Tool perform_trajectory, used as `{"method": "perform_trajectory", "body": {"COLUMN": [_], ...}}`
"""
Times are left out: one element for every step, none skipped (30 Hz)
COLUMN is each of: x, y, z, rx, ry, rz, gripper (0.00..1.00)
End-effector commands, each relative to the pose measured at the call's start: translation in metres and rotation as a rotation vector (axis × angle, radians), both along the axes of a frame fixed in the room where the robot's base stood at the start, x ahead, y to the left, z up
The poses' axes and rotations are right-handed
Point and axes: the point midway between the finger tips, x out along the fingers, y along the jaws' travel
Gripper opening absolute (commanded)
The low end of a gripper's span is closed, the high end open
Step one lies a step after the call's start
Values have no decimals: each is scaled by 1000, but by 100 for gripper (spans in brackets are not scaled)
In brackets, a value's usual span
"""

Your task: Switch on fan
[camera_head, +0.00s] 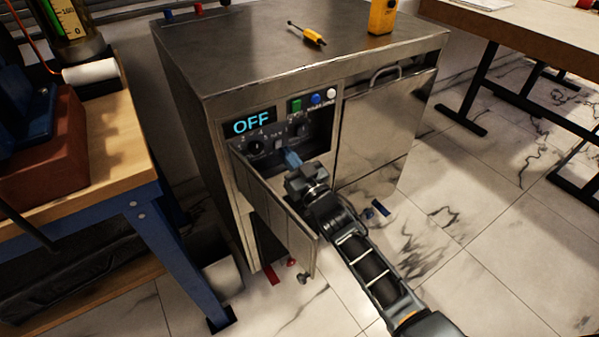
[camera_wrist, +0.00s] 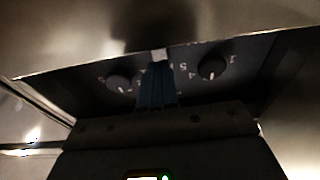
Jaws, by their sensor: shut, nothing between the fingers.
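A steel cabinet (camera_head: 300,75) has a dark control panel on its front, with a display (camera_head: 249,123) reading OFF in blue. Below the display are a left knob (camera_head: 256,147) and a right knob (camera_head: 303,130), with a small light-grey switch (camera_head: 279,144) between them. My gripper (camera_head: 291,157) is shut and empty, its blue fingertips just in front of the panel near the switch. In the wrist view the shut fingers (camera_wrist: 157,66) point between the left knob (camera_wrist: 118,83) and the right knob (camera_wrist: 211,68). The switch (camera_wrist: 159,54) shows at their tips; I cannot tell whether they touch it.
An open metal door (camera_head: 272,208) hangs below the panel, left of my arm. Green (camera_head: 295,105), blue (camera_head: 316,99) and white (camera_head: 331,94) buttons sit above the knobs. A blue-legged workbench (camera_head: 160,225) stands at left. The floor at right is mostly clear.

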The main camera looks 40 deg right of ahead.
Motion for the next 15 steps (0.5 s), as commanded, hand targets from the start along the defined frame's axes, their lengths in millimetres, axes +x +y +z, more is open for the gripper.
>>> {"method": "perform_trajectory", "body": {"x": [6, 9, 12, 14, 15, 17, 17, 18, 18, 18, 18, 18, 18, 18, 18], "y": [-1, -2, -2, -3, -3, -3, -3, -3, -3, -3, -3, -3, -3, -3, -3], "z": [1, 1, 2, 2, 2, 3, 3, 3, 3, 3, 3, 3, 3, 3, 3], "rx": [0, 0, 0, 0, 0, 0, 0, 0, 0, 1, 1, 1, 1, 1, 0], "ry": [-1, -1, 0, 0, 0, 0, 1, 1, 1, 1, 1, 1, 1, 1, 1], "rz": [0, -1, -1, -1, -1, -1, -1, -1, 0, 0, 0, 0, 0, 0, 0], "gripper": [0, 0, 0, 0, 0, 0, 0, 0, 0, 0, 0, 0, 0, 0, 0]}}
